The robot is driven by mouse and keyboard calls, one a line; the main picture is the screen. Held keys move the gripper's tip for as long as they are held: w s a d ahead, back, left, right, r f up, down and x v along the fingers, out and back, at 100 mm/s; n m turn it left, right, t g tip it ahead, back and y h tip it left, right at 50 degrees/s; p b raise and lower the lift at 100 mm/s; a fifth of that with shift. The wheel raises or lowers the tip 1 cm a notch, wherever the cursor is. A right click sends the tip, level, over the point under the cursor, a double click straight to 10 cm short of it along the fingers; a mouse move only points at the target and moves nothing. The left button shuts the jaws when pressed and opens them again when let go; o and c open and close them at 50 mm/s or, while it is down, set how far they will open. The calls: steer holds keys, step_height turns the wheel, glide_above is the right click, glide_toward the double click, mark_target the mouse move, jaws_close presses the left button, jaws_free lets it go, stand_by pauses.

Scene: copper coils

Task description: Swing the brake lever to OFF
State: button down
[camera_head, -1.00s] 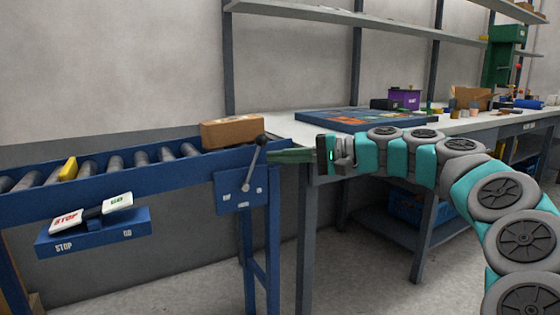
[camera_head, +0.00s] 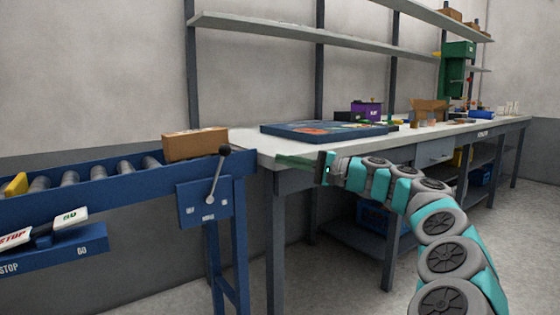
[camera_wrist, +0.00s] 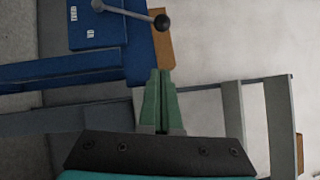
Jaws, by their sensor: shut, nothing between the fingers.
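The brake lever (camera_head: 217,178) is a thin grey rod with a dark round knob. It stands nearly upright, leaning slightly right, on a blue plate (camera_head: 190,209) at the right end of the roller conveyor.
A cardboard box (camera_head: 195,144) sits on the conveyor (camera_head: 115,184) behind the lever. STOP and GO pads are on a blue shelf (camera_head: 85,239) at left. The workbench (camera_head: 268,144) with a blue board (camera_head: 325,133) stands behind my gripper.

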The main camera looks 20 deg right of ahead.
steer(key=w+a, duration=0.1)
steer(key=a, duration=0.2)
steer(key=w+a+r, duration=0.1)
steer(key=a, duration=0.2)
steer(key=w+a+b, duration=0.1)
steer(key=w+a, duration=0.1)
steer(key=a, duration=0.2)
steer(key=shift+r, duration=0.25)
steer(key=shift+r, duration=0.1)
